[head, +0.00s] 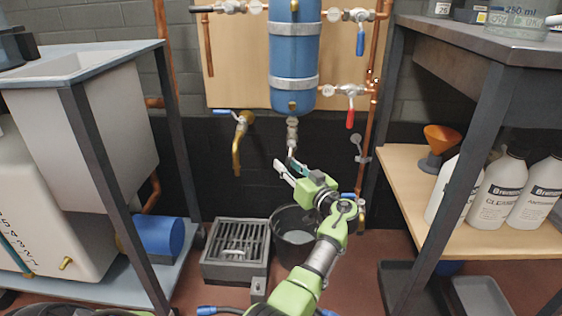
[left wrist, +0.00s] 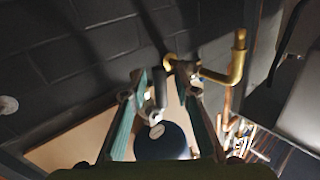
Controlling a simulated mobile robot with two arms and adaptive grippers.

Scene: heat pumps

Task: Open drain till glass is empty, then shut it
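A blue tank (head: 295,65) with metal bands hangs on the wooden wall panel. A short drain fitting (head: 292,130) with a pale round part runs down from its bottom. My left gripper (head: 286,165) is just below that fitting, its two fingers apart with nothing seen held. In the left wrist view the gripper (left wrist: 163,82) is also open; the dark tank bottom (left wrist: 165,142) and a grey pipe (left wrist: 160,88) show between the fingers. I cannot tell whether they touch the pipe. The drain's handle and the liquid level in any glass cannot be made out. My right gripper is not seen.
A black bucket (head: 296,254) and a grey floor drain grate (head: 238,240) are below. A brass tap (head: 239,140) is on the wall at left; copper pipes with a red-handled valve (head: 350,117) are at right. Bottles (head: 497,192) and an orange funnel (head: 440,139) stand on the right shelf.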

